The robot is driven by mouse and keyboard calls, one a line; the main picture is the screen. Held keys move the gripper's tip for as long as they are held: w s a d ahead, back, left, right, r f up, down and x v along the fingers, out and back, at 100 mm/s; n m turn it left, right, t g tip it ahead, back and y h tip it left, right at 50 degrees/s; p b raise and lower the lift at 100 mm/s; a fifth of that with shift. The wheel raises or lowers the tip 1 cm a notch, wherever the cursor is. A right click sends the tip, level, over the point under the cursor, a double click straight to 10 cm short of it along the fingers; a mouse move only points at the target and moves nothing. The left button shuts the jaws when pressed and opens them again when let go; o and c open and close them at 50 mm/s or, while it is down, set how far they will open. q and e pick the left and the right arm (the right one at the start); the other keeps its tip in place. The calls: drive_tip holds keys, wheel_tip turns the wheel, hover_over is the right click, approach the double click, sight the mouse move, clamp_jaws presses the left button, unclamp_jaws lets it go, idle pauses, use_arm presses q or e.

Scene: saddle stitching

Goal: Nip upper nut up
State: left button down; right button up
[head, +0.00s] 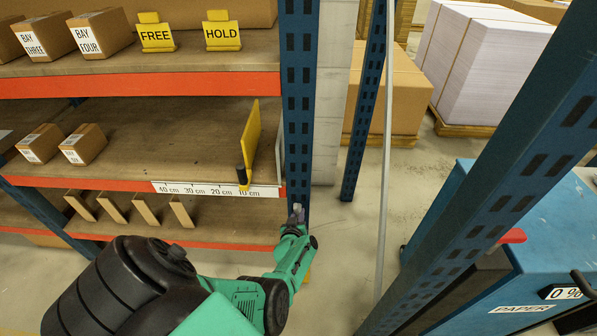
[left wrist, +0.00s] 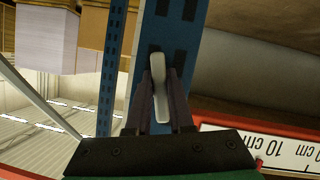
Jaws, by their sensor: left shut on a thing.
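My left gripper (head: 297,216) is at the front of the blue slotted upright (head: 298,100), just below the shelf's ruler strip. It also shows in the left wrist view (left wrist: 162,84), with its dark fingers closed on a pale grey elongated piece (left wrist: 158,92). The upper end of this piece lies in front of the upright (left wrist: 176,32) and its slots. I cannot tell whether the piece is a nut or a tool, or whether it touches the upright. No separate upper nut can be made out. My right gripper is not in view.
A yellow upright plate (head: 251,140) stands on the middle shelf beside the blue upright. The ruler strip (head: 215,189) runs along the orange shelf edge. A thin grey pole (head: 386,150) and another blue post (head: 490,175) stand to the right, before a blue machine (head: 540,240).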

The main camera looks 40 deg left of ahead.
use_arm(q)
drive_tip(key=shift+m+g+y, duration=0.4)
drive_tip(key=shift+m+y, duration=0.3)
drive_tip(key=shift+m, duration=0.5)
drive_tip(key=shift+a+r, duration=0.1)
drive_tip(key=c, duration=0.8)
unclamp_jaws()
